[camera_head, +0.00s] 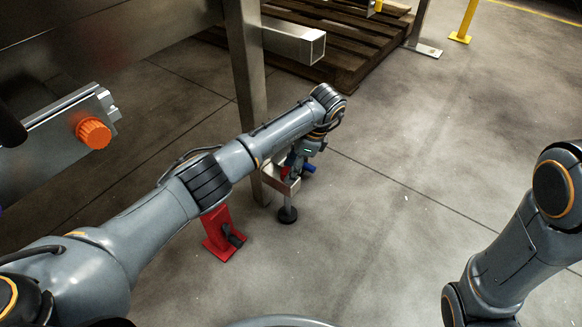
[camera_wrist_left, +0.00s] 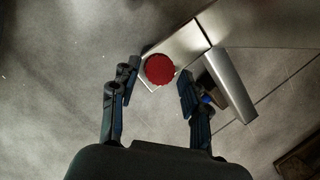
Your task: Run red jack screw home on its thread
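The red jack screw shows as a round red knob (camera_wrist_left: 159,69) on a metal bracket (camera_wrist_left: 185,42) in the left wrist view. In the head view only a little red shows at the bracket (camera_head: 285,184), beside my left gripper (camera_head: 298,163). A stem with a round black foot (camera_head: 287,214) hangs below the bracket to the floor. In the wrist view my left gripper (camera_wrist_left: 157,82) is open, with one finger on each side of the knob and gaps visible. Whether the fingertips are level with the knob is unclear. My right gripper is out of view.
A metal post (camera_head: 245,62) stands beside the bracket. A red floor stand (camera_head: 222,232) with a black part is left of the foot. An orange knob (camera_head: 94,133) sits on the conveyor frame at left. A wooden pallet (camera_head: 345,50) lies behind. Floor at right is clear.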

